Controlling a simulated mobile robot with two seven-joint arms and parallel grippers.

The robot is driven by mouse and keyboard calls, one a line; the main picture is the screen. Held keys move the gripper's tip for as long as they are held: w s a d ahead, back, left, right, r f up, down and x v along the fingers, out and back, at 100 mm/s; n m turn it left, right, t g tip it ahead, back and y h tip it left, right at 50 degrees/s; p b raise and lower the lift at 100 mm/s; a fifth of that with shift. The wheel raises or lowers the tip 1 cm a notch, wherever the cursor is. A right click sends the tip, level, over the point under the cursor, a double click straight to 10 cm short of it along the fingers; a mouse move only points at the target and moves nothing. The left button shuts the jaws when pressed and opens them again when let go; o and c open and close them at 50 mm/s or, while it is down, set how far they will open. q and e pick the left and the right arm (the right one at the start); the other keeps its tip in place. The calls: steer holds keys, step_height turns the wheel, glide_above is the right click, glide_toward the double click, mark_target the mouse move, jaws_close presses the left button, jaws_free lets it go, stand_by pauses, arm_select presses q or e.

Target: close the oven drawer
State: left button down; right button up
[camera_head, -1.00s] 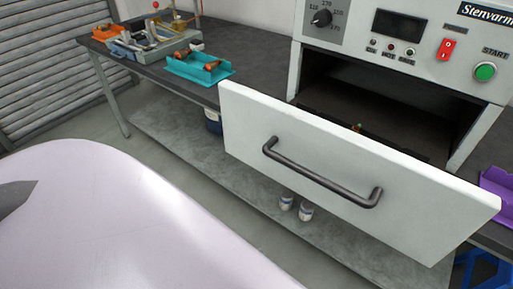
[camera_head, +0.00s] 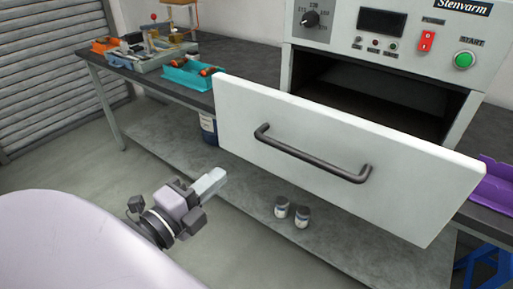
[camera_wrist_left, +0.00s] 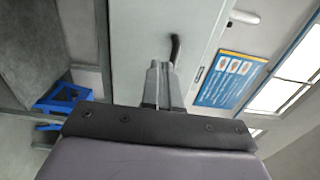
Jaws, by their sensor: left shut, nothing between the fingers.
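The oven drawer (camera_head: 395,195) is pulled out, with its white front panel standing away from the oven (camera_head: 347,30). The dark cavity shows behind the panel. A dark bar handle (camera_head: 312,157) runs across the panel, and in the left wrist view the handle (camera_wrist_left: 175,48) shows just beyond the fingers. My left gripper (camera_head: 216,178) is low and to the left of the panel in the head view, its fingers shut and empty. In the left wrist view the shut fingers (camera_wrist_left: 159,85) point at the pale panel (camera_wrist_left: 135,35). My right gripper is not in view.
A workbench holds a turquoise tray (camera_head: 190,76) and an orange tray (camera_head: 103,46) left of the oven, and a purple tray (camera_head: 495,182) at right. Two small jars (camera_head: 302,216) stand on the lower shelf. The floor (camera_head: 75,165) left of the bench is clear.

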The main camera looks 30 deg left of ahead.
arm_select(q)
steer(key=w+b, duration=0.1)
steer(key=w, duration=0.1)
glide_toward(257, 144)
steer(key=w+d+r, duration=0.2)
steer(key=w+r, duration=0.1)
steer(key=w, duration=0.2)
steer(key=shift+w+d+f, duration=0.1)
steer(key=shift+w+d, duration=0.15)
steer(key=shift+w, duration=0.65)
steer(key=shift+w, duration=0.1)
